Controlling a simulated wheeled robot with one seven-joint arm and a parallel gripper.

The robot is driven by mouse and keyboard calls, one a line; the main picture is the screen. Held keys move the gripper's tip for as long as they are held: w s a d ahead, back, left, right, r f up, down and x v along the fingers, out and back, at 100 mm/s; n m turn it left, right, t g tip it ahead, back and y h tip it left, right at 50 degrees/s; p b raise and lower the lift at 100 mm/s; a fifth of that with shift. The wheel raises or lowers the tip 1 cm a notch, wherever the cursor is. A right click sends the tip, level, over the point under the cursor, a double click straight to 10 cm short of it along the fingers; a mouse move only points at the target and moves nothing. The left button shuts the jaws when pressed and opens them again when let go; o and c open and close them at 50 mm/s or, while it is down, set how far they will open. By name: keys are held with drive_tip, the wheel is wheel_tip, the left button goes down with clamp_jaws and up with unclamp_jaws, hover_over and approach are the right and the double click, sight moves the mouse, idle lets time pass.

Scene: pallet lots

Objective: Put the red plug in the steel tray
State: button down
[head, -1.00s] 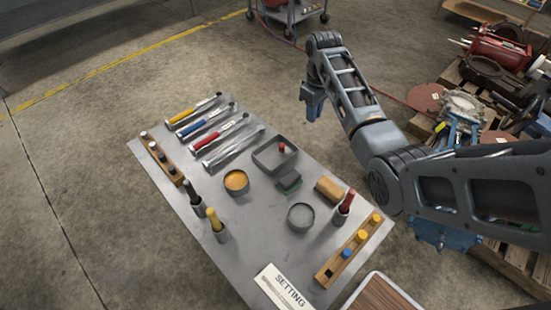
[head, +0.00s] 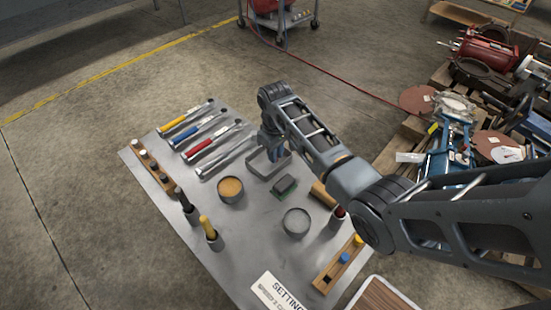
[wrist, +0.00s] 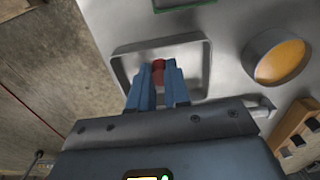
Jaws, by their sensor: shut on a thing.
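The steel tray (head: 284,169) is a shallow, square, open tray near the far right edge of the grey table. It also shows in the wrist view (wrist: 121,71). My gripper (head: 273,157) is lowered over the tray. In the wrist view my gripper (wrist: 159,72) has its blue fingers shut on the red plug (wrist: 158,65), which sits between the fingertips within the tray's outline. The fingers hide part of the plug. I cannot tell whether the plug touches the tray floor. In the head view my gripper hides the plug.
A bowl with orange contents (head: 231,186), a dark block on green (head: 284,186) and a grey round dish (head: 296,223) stand near the tray. A wooden rack (head: 339,264) holds yellow and blue plugs. Upright handled tools (head: 208,228) stand in cups.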

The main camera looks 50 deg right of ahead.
wheel_tip(320, 180, down, 3)
drive_tip(key=shift+r, duration=0.1)
drive_tip(key=c, duration=1.1)
unclamp_jaws()
wheel_tip(320, 180, up, 12)
drive_tip(key=p, duration=0.2)
